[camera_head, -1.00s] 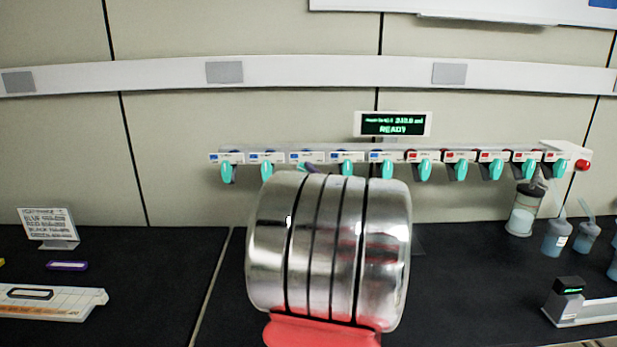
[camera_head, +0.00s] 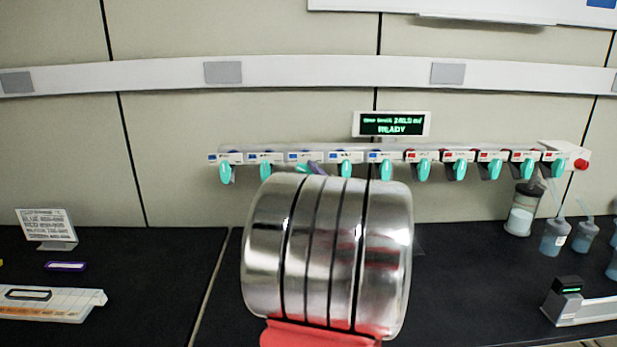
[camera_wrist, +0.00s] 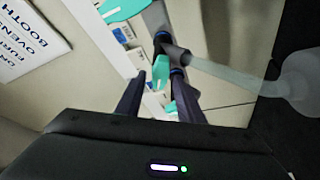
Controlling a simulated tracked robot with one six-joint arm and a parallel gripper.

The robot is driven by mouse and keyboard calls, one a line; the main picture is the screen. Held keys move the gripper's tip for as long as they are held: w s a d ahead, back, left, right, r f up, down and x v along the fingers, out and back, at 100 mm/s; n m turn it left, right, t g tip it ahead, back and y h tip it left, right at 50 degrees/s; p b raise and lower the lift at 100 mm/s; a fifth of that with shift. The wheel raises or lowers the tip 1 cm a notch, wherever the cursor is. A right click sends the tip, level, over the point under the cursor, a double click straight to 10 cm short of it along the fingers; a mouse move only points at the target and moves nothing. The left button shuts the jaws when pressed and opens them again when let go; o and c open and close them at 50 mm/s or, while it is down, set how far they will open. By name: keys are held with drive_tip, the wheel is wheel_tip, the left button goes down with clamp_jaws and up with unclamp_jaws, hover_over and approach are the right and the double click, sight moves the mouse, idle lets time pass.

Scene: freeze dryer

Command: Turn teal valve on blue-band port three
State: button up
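Blue-band port three (camera_head: 304,156) is the third label from the left on the white manifold at the wall. In the head view its valve is mostly hidden behind my arm and a dark purple part of my gripper (camera_head: 318,168). In the wrist view, a teal valve (camera_wrist: 161,72) lies between the tips of my gripper (camera_wrist: 158,80). My fingers stand apart on either side of it, with a gap showing. I cannot tell whether either finger touches it.
Neighbouring teal valves hang close by, at port two (camera_head: 265,170) and port four (camera_head: 346,169). In the wrist view, a translucent vessel (camera_wrist: 235,83) extends to the right. The display (camera_head: 391,124) stands above the manifold. A sign (camera_head: 46,226) stands on the bench at left.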

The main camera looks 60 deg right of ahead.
drive_tip(key=v, duration=1.2)
drive_tip(key=shift+s+a, duration=0.3)
drive_tip(key=shift+w+f, duration=0.1)
drive_tip(key=w+a+f+m+g+y, duration=0.1)
drive_tip(key=w+a+f+y, duration=0.15)
drive_tip(key=w, duration=0.45)
drive_tip(key=w+a+f+g+y, duration=0.1)
drive_tip(key=w+a+f+g, duration=0.15)
drive_tip(key=w, duration=0.45)
drive_tip(key=w+a+f+m+g+y, duration=0.1)
drive_tip(key=w+a+f, duration=0.15)
drive_tip(key=a, duration=0.35)
drive_tip(key=w+a+f+g+y, duration=0.1)
drive_tip(key=w+a+y, duration=0.1)
drive_tip(key=w+a, duration=0.35)
drive_tip(key=s+a+f+g+y, duration=0.1)
drive_tip(key=s+a, duration=0.3)
drive_tip(key=a, duration=0.7)
drive_tip(key=s+a+f+m+g+y, duration=0.1)
drive_tip(key=s+a+y, duration=0.3)
drive_tip(key=a, duration=0.7)
drive_tip(key=s+a+f+m+g+y, duration=0.1)
drive_tip(key=s+a, duration=0.3)
drive_tip(key=a, duration=0.8)
drive_tip(key=shift+g+y, duration=0.35)
drive_tip(key=shift+y, duration=0.3)
